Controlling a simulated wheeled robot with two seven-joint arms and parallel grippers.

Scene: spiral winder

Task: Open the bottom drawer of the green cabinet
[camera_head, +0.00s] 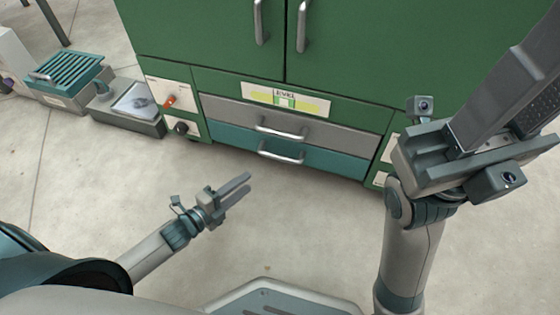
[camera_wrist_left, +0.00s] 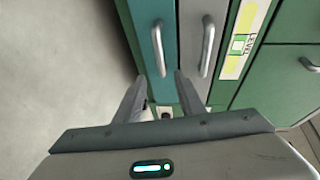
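The green cabinet (camera_head: 215,45) stands ahead. Its bottom drawer (camera_head: 335,162) is teal, looks shut, and has a silver bar handle (camera_head: 281,153). In the left wrist view the teal drawer (camera_wrist_left: 150,14) shows sideways, with its handle (camera_wrist_left: 158,48) ahead of the gap between my fingers. My left gripper (camera_head: 250,180) is open and empty, in front of and below the drawer in the head view, apart from the handle. It also shows in the left wrist view (camera_wrist_left: 161,78). My right gripper (camera_head: 535,75) is large at the right; its fingertips run toward the frame edge.
A grey drawer (camera_head: 230,111) with its own handle (camera_head: 281,129) sits just above the teal one. Two upper door handles (camera_head: 303,27) show. A knob panel (camera_head: 180,103) and a grey tray unit (camera_head: 130,108) are left. The floor in front is clear.

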